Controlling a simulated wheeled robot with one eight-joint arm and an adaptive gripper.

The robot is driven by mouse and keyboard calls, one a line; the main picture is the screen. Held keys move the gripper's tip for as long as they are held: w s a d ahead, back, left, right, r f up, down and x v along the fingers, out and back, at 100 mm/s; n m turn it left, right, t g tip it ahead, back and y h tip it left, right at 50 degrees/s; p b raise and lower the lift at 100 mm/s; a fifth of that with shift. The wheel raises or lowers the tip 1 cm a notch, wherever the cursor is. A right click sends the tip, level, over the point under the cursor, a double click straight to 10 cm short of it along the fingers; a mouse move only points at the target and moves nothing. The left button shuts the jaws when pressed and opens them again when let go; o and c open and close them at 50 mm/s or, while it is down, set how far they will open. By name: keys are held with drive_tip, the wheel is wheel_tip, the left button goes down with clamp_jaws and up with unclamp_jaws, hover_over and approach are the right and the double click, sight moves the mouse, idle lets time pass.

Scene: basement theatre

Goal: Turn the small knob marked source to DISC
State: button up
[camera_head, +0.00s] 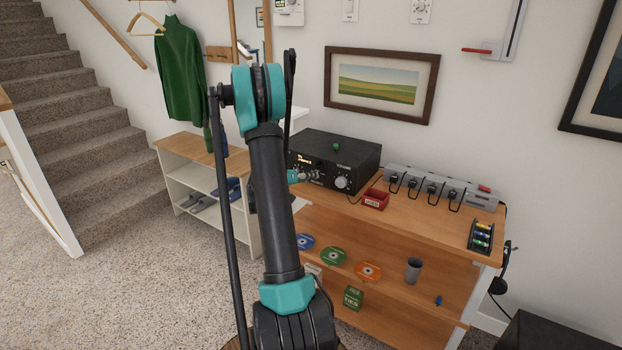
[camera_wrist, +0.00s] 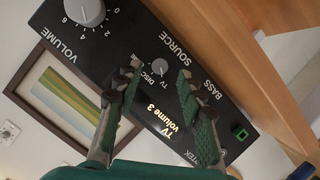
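The black amplifier (camera_head: 345,152) stands on the wooden sideboard. Its front panel (camera_wrist: 130,45) appears rotated in the wrist view. The small grey source knob (camera_wrist: 160,68) has the words SOURCE, DISC and TV around it; its pointer is too small to read. The lit display (camera_wrist: 163,122) reads "TV volume 3". My gripper (camera_wrist: 158,80) is open, with its green-padded fingers either side of the source knob in the picture, apart from each other. I cannot tell whether they touch it. In the head view my arm hides most of the gripper and the source knob.
The big volume knob (camera_wrist: 85,12) is beside the source knob, and a green-lit button (camera_wrist: 240,133) is on the panel's other end. A red box (camera_head: 375,199) and a power strip (camera_head: 440,186) are right of the amplifier. Discs (camera_head: 333,256) lie on the shelf below.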

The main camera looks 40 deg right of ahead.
drive_tip(key=shift+x, duration=0.95)
clamp_jaws()
